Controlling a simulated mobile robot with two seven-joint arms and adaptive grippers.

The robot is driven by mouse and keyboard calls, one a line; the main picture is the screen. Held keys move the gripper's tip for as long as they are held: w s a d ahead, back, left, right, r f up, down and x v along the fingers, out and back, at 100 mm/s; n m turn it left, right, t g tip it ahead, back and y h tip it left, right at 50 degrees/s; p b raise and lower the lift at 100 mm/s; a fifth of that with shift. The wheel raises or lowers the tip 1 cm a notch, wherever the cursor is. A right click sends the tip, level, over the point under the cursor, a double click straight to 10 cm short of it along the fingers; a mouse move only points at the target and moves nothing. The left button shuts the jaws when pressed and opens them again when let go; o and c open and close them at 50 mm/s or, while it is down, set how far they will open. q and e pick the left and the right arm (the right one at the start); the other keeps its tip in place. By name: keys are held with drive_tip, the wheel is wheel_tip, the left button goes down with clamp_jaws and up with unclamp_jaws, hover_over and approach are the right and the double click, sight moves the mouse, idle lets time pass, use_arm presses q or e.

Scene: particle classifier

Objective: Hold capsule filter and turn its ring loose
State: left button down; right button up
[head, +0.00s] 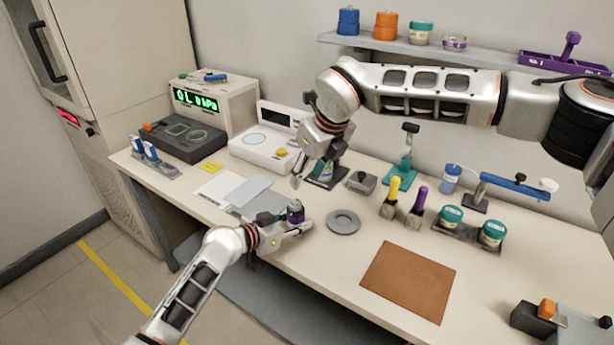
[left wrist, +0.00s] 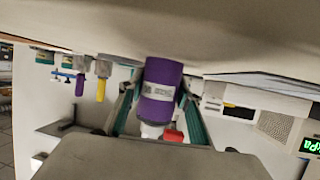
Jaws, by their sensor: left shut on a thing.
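A capsule filter (head: 295,214) with a purple body and a dark upper end stands near the front edge of the table, held by my left gripper (head: 287,222). In the left wrist view, the purple capsule filter (left wrist: 162,85) with a white label sits between the teal-lined fingers of my left gripper (left wrist: 158,100). A white part and a red part show beside its lower end there; I cannot tell which is the ring. My right gripper (head: 312,165) hangs behind and above the filter, pointing down, apart from it. Its fingers are too small to read clearly.
A green-and-white container (head: 325,174) on a dark stand is close beside my right gripper. A grey round disc (head: 343,222) lies right of the filter, and a brown mat (head: 408,282) further right. A white scale (head: 262,150) stands behind left. Yellow and purple-handled tools (head: 392,198) stand to the right.

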use_arm(q)
drive_tip(key=c, duration=1.4)
unclamp_jaws()
drive_tip(key=shift+o, duration=0.2)
drive_tip(key=shift+a, duration=0.1)
